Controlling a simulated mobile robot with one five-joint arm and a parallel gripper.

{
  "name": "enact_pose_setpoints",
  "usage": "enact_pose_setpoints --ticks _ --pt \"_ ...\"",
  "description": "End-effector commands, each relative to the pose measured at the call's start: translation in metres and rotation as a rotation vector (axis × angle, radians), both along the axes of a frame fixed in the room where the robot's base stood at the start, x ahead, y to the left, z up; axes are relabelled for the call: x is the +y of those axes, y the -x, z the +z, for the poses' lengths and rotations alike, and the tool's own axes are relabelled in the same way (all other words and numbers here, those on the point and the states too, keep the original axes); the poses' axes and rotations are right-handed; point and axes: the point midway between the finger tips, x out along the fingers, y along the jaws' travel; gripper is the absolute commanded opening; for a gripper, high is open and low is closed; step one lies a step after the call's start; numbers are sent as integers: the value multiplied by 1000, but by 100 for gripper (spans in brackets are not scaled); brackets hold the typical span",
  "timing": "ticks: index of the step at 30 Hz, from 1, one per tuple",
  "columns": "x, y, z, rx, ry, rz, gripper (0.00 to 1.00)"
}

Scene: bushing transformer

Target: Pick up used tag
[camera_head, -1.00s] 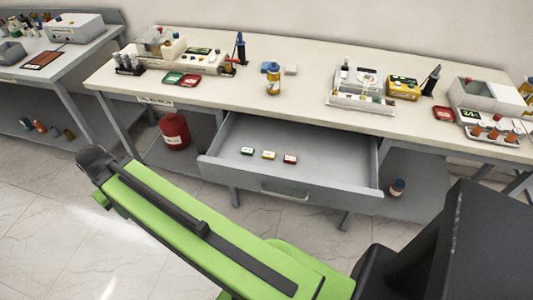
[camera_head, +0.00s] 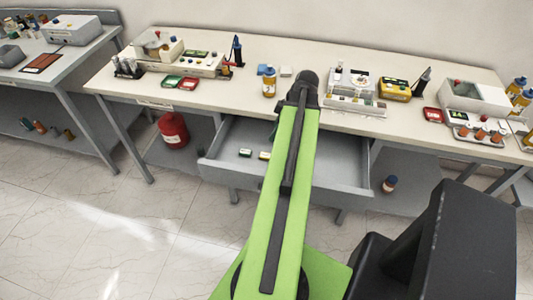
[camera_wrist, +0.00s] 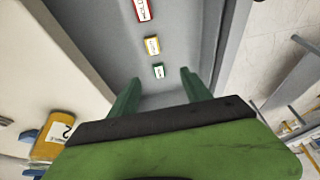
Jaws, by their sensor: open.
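Three small tags lie in a row on the floor of the open grey drawer (camera_head: 228,172). The green tag (camera_head: 245,153) and the yellow tag (camera_head: 264,155) show in the head view; my arm hides the red one there. The wrist view shows the red tag (camera_wrist: 145,9) at the top edge, the yellow tag (camera_wrist: 152,45) below it and the green tag (camera_wrist: 158,71) lowest. Their white labels are too small to read surely. My gripper (camera_wrist: 160,78) is open and empty, with the green tag seen between its fingertips but apart from them.
The drawer hangs under a cream workbench (camera_head: 230,95). A yellow bottle (camera_head: 269,82) stands near the bench edge, close to my arm. Instruments (camera_head: 355,92) stand to the right. A red canister (camera_head: 173,130) is left of the drawer.

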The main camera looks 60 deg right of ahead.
Motion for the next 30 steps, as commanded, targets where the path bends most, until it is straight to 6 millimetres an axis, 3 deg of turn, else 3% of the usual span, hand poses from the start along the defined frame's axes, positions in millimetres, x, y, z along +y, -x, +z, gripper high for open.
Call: enact_pose_setpoints --ticks 3,10,24,30 --pt "-13 22 4 -14 8 -19 56" --pt "-13 22 -5 -15 9 -20 56" --pt "-3 -12 -99 -15 9 -20 56" --pt "0 -21 -113 -14 9 -21 56"
